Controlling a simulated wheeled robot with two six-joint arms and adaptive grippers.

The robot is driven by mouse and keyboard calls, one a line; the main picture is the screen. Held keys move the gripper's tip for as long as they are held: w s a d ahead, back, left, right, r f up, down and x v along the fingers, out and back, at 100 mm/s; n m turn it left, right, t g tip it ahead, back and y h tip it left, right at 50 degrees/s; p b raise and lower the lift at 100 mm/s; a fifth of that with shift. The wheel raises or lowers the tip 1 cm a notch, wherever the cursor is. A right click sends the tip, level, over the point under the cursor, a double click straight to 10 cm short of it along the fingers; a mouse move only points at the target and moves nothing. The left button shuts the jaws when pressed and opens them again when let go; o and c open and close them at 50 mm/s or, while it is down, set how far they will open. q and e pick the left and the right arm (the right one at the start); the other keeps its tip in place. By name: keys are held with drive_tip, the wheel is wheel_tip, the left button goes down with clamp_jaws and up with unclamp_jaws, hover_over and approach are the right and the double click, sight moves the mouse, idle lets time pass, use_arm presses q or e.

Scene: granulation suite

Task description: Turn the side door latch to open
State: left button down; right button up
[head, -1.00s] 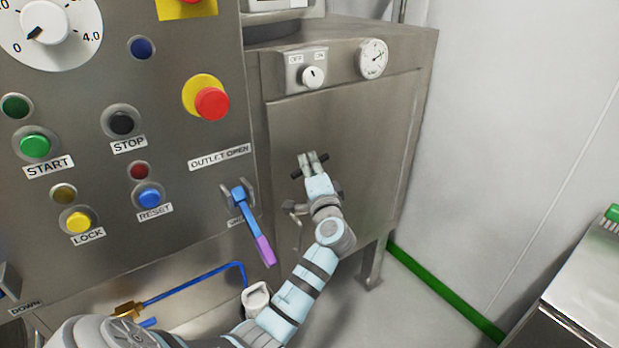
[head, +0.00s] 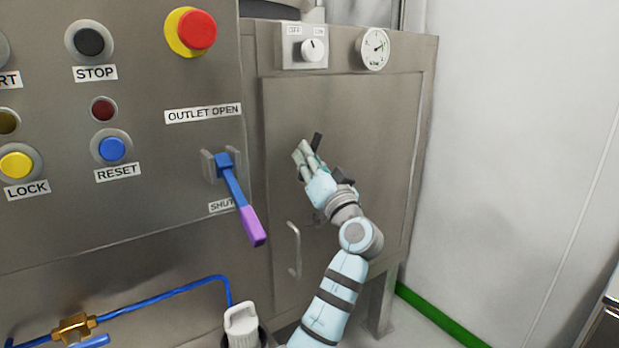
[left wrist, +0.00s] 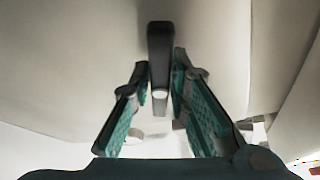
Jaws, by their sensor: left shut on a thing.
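The side door (head: 365,130) is a grey steel panel on the cabinet and looks closed. Its latch (head: 317,140) is a short black bar, standing steeply tilted, near vertical, in the head view. My left gripper (head: 304,153) is shut on the latch, its fingers hiding part of it. In the left wrist view the dark latch (left wrist: 160,45) lies between the two green-padded fingers of the left gripper (left wrist: 161,75). My right gripper is not in view.
A curved door handle (head: 295,250) is below the latch. The blue outlet lever (head: 232,185) with a purple end sticks out at the left. A knob (head: 313,49) and a gauge (head: 375,48) are above the door. Floor at the right is clear.

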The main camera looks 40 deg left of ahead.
use_arm(q)
drive_tip(key=n, duration=0.2)
drive_tip(key=shift+n+g+y, duration=0.3)
drive_tip(key=shift+g+y, duration=0.1)
drive_tip(key=shift+r+n+g+y, duration=0.1)
drive_tip(key=shift+n+g+y, duration=0.2)
drive_tip(key=shift+n+g, duration=0.5)
drive_tip(key=shift+n+g+y, duration=0.3)
drive_tip(key=shift+n+g, duration=0.2)
drive_tip(key=shift+n, duration=1)
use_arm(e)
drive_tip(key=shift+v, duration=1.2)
use_arm(q)
drive_tip(key=shift+n, duration=0.3)
drive_tip(key=c, duration=1.6)
unclamp_jaws()
drive_tip(key=shift+o, duration=0.2)
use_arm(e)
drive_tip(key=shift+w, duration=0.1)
